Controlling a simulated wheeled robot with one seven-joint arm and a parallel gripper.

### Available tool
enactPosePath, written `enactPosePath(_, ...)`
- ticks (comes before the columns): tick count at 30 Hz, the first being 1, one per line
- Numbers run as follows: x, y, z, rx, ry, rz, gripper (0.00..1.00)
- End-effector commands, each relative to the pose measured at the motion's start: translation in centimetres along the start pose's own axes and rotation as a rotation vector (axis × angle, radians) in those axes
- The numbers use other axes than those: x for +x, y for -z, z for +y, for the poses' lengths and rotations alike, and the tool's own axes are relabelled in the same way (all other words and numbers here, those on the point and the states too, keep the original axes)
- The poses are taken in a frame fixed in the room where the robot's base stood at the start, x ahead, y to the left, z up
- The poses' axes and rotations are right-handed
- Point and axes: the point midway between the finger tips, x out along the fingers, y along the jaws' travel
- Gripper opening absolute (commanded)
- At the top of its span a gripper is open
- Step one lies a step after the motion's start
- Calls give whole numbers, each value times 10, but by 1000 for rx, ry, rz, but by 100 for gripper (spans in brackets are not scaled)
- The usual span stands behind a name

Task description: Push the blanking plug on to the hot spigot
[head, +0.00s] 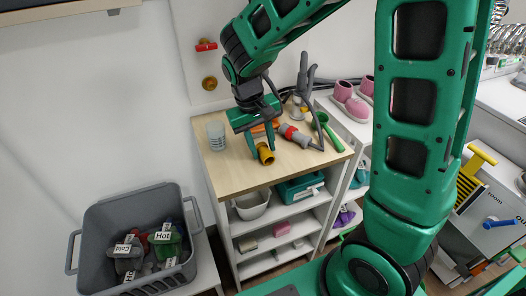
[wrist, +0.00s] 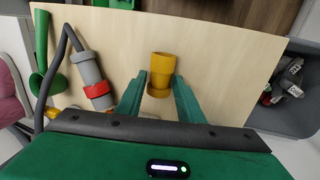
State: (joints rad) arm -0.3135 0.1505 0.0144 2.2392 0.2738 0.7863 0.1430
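A yellow stepped plug (head: 265,155), which looks like the blanking plug, is at the front of the wooden worktop. It also shows in the wrist view (wrist: 162,68). My gripper (head: 263,149) reaches down over it. In the wrist view my gripper (wrist: 160,78) has a green finger on each side of the plug's narrower end, with thin gaps apparent, so it looks open around it. On the white wall, a red-handled fitting (head: 206,46) sits above a round brass-coloured fitting (head: 209,83). I cannot tell which is the hot spigot.
A clear tumbler (head: 215,134) stands left on the worktop (head: 232,175). A grey hose end with a red collar (head: 296,136) and a green scoop-like tool (head: 328,131) lie right. A grey crate (head: 100,220) holding items labelled Hot and Cold stands lower left.

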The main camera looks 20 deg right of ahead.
Motion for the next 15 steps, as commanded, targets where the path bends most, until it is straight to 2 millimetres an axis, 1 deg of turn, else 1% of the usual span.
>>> enactPosePath(3,5,0,0,0,0,-1,34)
enactPosePath(8,5,0,0,0,0,0,34)
enactPosePath(9,5,0,0,0,0,0,31)
enactPosePath(11,5,0,0,0,0,0,17)
enactPosePath(12,5,0,0,0,0,0,8)
enactPosePath(15,5,0,0,0,0,0,7)
